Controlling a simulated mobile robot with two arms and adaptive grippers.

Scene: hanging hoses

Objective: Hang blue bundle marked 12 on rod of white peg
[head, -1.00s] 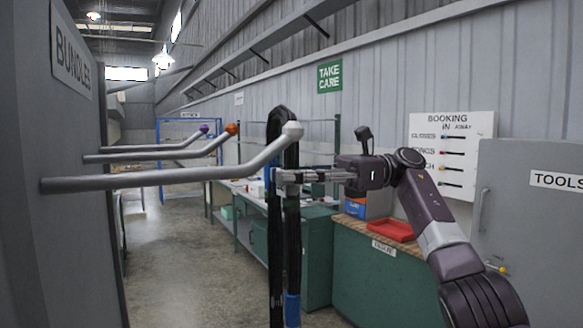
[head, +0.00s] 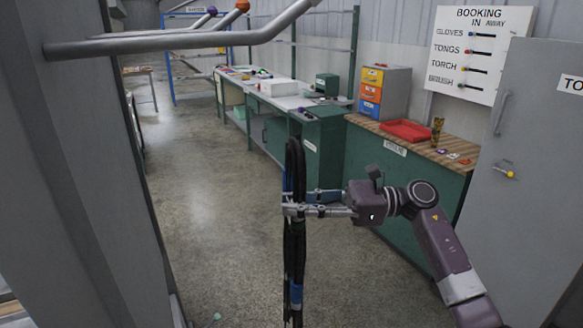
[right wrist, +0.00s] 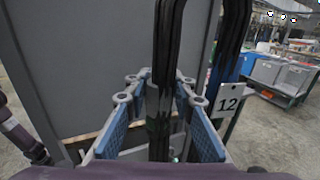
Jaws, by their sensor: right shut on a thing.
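A long hose bundle (head: 294,255), black with blue bands, hangs upright from my right gripper (head: 293,210). The gripper is shut on it below the top of its loop. In the right wrist view the hoses (right wrist: 160,120) stand between the blue finger pads, and a white tag (right wrist: 228,103) reading 12 hangs beside them. The nearest grey rod (head: 180,42) crosses the upper left of the head view; its end knob is cut off by the top edge. The bundle's top shows below this rod, apart from it. My left gripper is not in view.
Behind the near rod are rods with an orange knob (head: 242,5) and a purple knob (head: 212,11). The grey rod panel (head: 70,170) stands at left. A green bench with a red tray (head: 406,130) and a grey cabinet (head: 535,170) stand at right. The middle floor is clear.

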